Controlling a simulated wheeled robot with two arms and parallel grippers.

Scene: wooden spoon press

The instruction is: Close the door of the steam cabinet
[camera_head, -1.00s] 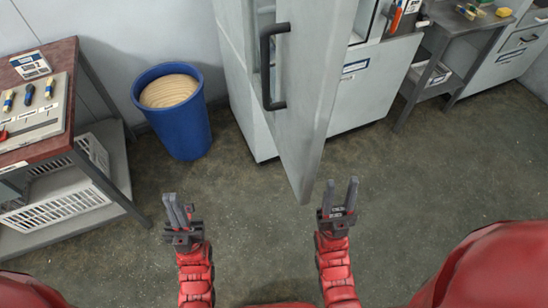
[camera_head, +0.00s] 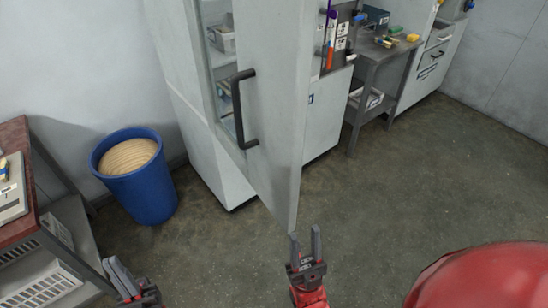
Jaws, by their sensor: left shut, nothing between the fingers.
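The steam cabinet (camera_head: 190,100) is a tall pale grey cabinet at upper middle. Its door (camera_head: 272,100) stands open, swung out toward me, with a black bar handle (camera_head: 240,108) on its left face. Shelves with small containers show through the gap left of the door. My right gripper (camera_head: 305,240) is open and empty, just below the door's lower corner; I cannot tell whether it touches. My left gripper (camera_head: 118,276) is at the bottom left, shut and empty, away from the door.
A blue bin (camera_head: 145,190) with round wooden pieces stands left of the cabinet. A brown-topped bench (camera_head: 18,220) with a lower shelf is at the left edge. A grey side table (camera_head: 375,60) stands at the back right.

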